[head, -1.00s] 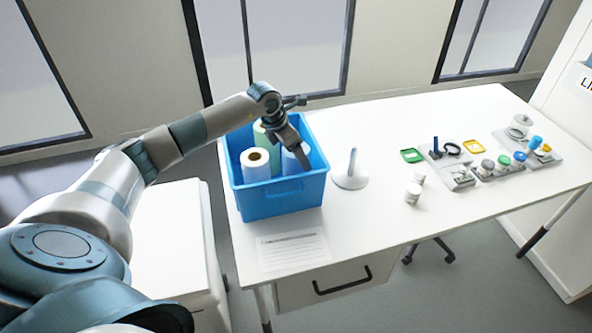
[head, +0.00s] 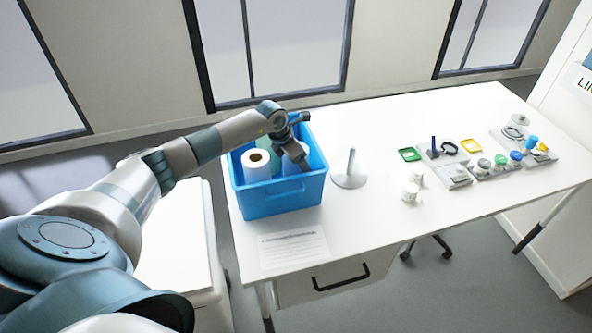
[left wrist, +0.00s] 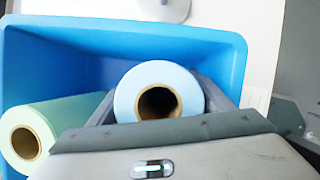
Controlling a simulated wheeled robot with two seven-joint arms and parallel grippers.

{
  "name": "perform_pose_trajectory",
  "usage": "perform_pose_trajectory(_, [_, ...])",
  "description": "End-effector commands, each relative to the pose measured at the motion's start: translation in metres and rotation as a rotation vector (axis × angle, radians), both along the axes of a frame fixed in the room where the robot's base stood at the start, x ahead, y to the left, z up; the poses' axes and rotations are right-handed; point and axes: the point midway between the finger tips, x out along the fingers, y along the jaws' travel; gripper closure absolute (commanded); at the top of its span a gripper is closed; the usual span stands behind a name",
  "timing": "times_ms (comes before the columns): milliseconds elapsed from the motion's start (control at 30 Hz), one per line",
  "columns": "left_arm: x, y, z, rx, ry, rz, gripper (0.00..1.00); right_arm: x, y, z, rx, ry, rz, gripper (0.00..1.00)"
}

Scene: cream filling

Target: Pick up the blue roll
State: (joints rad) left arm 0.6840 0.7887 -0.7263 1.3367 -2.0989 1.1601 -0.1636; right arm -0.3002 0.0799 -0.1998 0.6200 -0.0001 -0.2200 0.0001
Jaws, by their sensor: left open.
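The light blue roll (left wrist: 190,85) stands upright in the blue bin (head: 280,198), its brown core facing the left wrist camera. In the head view the blue roll (head: 290,168) is partly hidden by my left gripper (head: 300,160). My left gripper (left wrist: 160,98) is open, with a finger showing on either side of the blue roll in the wrist view. I cannot tell whether the fingers touch it. My right gripper is not in view.
An upright holder (head: 349,178) stands right of the bin. A paper sheet (head: 293,246) lies in front. Small parts sit farther right.

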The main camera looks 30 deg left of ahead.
Motion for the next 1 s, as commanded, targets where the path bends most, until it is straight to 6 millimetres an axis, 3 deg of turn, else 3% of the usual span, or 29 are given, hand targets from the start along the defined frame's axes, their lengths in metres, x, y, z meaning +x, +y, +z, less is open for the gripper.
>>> perform_pose_trajectory(433, [0.0000,-0.0001,-0.0004,0.000,0.000,0.000,0.27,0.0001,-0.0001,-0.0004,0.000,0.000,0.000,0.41])
perform_pose_trajectory(600, [0.0001,0.0000,-0.0003,0.000,0.000,0.000,0.65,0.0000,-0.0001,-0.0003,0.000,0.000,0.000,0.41])
perform_pose_trajectory(1000, [0.0011,0.0000,0.0062,-0.001,-0.002,0.000,0.65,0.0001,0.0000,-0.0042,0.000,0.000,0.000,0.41])
